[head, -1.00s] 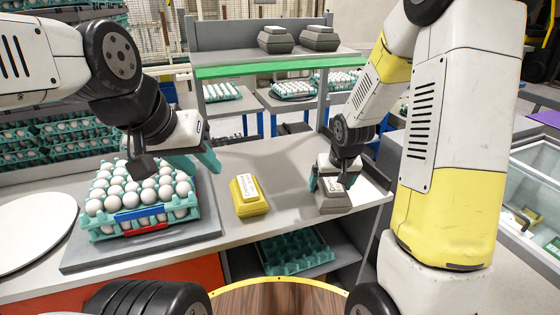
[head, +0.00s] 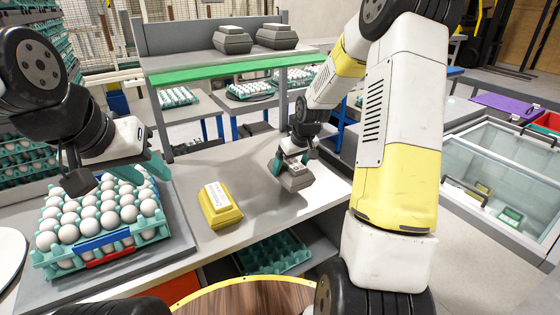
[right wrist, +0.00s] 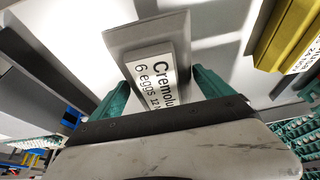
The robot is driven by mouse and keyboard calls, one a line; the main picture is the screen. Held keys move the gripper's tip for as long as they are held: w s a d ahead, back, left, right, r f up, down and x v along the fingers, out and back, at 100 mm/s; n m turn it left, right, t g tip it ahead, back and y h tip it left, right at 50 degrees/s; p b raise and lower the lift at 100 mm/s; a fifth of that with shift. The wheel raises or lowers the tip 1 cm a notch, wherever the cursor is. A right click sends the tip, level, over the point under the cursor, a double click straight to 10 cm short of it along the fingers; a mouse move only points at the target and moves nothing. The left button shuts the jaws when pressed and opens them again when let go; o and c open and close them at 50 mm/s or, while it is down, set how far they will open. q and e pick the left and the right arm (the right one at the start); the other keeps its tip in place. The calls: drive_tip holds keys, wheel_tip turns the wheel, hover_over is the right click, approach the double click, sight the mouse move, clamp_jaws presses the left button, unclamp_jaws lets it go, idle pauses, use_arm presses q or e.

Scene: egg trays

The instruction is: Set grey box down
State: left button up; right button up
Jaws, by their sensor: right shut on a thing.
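The grey box (head: 296,181) has a white label and is held by my right gripper (head: 291,168) over the grey table, right of the yellow box (head: 222,208). In the right wrist view the grey box (right wrist: 118,40) sits between the two teal fingers (right wrist: 160,88), its label reading "6 eggs". Whether its underside touches the table I cannot tell. My left gripper (head: 140,175) is open and empty, above the teal tray of white eggs (head: 150,226).
Two more grey boxes (head: 232,41) (head: 277,38) stand on the shelf above the green strip (head: 230,70). The table (head: 250,165) is clear between the yellow box and the grey box. An empty teal tray (head: 272,255) lies on the lower shelf.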

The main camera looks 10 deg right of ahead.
sight(291, 160)
drive_tip(key=w, duration=0.3)
drive_tip(key=shift+w+d+f, duration=0.1)
drive_tip(key=shift+w+d, duration=0.05)
drive_tip(key=shift+d, duration=0.15)
drive_tip(key=shift+w+f, duration=0.1)
drive_tip(key=shift+f, duration=1.65)
drive_tip(key=o, duration=1.6)
drive_tip(key=shift+f, duration=0.2)
drive_tip(key=shift+o, duration=0.2)
drive_tip(key=shift+d+r, duration=0.15)
drive_tip(key=shift+r, duration=0.4)
drive_tip(key=v, duration=1.1)
drive_tip(key=shift+s, duration=0.25)
drive_tip(key=s+a+r+m, duration=0.1)
drive_tip(key=s+a+r, duration=0.1)
drive_tip(key=s+r, duration=0.3)
drive_tip(key=s+a+r+m+t, duration=0.1)
drive_tip(key=s+r, duration=0.4)
drive_tip(key=s, duration=0.9)
drive_tip(key=s+a+r+m+t, duration=0.1)
drive_tip(key=s+a+r, duration=0.2)
drive_tip(key=s, duration=0.7)
drive_tip(key=shift+a+r+y, duration=0.25)
drive_tip(key=shift+r+y, duration=0.05)
drive_tip(key=shift+r, duration=0.6)
